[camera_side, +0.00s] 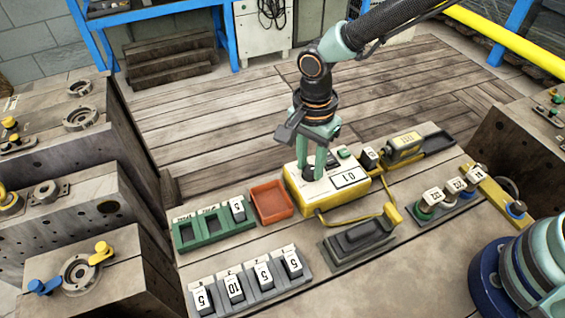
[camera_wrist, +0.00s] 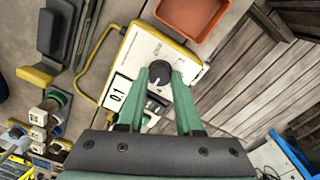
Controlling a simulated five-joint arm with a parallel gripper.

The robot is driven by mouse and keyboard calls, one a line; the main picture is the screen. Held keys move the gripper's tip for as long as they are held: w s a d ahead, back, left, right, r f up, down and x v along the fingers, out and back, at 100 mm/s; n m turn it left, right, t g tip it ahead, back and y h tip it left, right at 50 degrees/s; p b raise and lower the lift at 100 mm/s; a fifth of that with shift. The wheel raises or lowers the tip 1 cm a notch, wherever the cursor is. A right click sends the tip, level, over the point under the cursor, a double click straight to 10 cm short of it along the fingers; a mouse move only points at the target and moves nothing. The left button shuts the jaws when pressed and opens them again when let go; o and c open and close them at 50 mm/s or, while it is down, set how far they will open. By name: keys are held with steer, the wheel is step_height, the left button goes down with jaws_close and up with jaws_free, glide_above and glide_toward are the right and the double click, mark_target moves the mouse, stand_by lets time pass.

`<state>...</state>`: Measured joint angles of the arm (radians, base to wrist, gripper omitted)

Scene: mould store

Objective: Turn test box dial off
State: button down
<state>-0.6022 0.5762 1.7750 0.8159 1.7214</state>
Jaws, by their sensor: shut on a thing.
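The test box (camera_side: 330,186) is white with a yellow base and stands on the wooden bench in the side view. It also shows in the wrist view (camera_wrist: 150,48). Its display panel (camera_wrist: 117,94) reads 01. A round dark dial (camera_wrist: 159,71) sits on its top face. My gripper (camera_wrist: 162,78) points down over the box, with its two green fingers on either side of the dial, shut on it. In the side view my gripper (camera_side: 314,174) hides most of the dial. I cannot read the dial's pointer setting for certain.
An orange-red tray (camera_side: 271,216) is left of the box. A green rack (camera_side: 190,240) and a row of numbered blocks (camera_side: 250,284) lie further left and in front. A yellow-handled probe (camera_side: 391,214) and its dark holder (camera_side: 356,244) are close in front. Numbered plugs (camera_side: 454,188) stand right.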

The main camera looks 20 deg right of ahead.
steer(key=n, duration=0.9)
steer(key=shift+s+n, duration=0.1)
steer(key=shift+n, duration=0.3)
steer(key=n, duration=0.4)
steer(key=shift+n, duration=0.3)
steer(key=n, duration=0.4)
steer(key=shift+n, duration=0.3)
steer(key=n, duration=0.4)
steer(key=shift+n, duration=0.3)
steer(key=n, duration=1)
steer(key=shift+n, duration=2.2)
